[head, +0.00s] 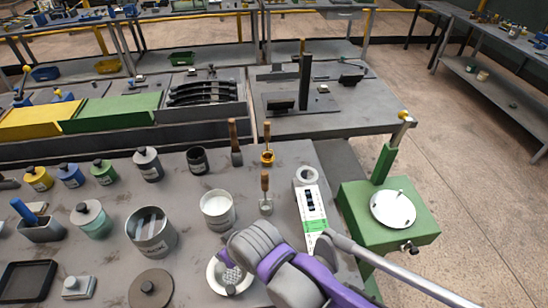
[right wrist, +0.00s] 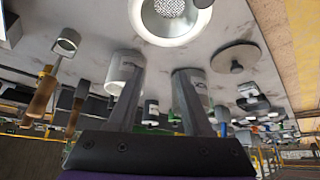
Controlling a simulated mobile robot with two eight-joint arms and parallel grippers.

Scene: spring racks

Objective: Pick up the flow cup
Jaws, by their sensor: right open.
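Two small cups on upright wooden handles stand on the grey table. The nearer is steel (head: 266,207) and the farther is brass (head: 267,158); I cannot tell for sure which is the flow cup. In the right wrist view, a steel cup (right wrist: 66,43) with a wooden handle shows at upper left, outside my fingers. My right gripper (right wrist: 160,75) is open, with nothing between its fingers. In the head view my right arm reaches in from the lower right, and its fingertips are hidden. My left gripper is not in view.
A white strainer bowl (head: 215,283) lies beside my right wrist. A white pot (head: 218,209), a steel tin (head: 151,232) and a round lid (head: 151,289) stand close by. A white-green box (head: 311,210) and a green stand (head: 412,222) are to the right.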

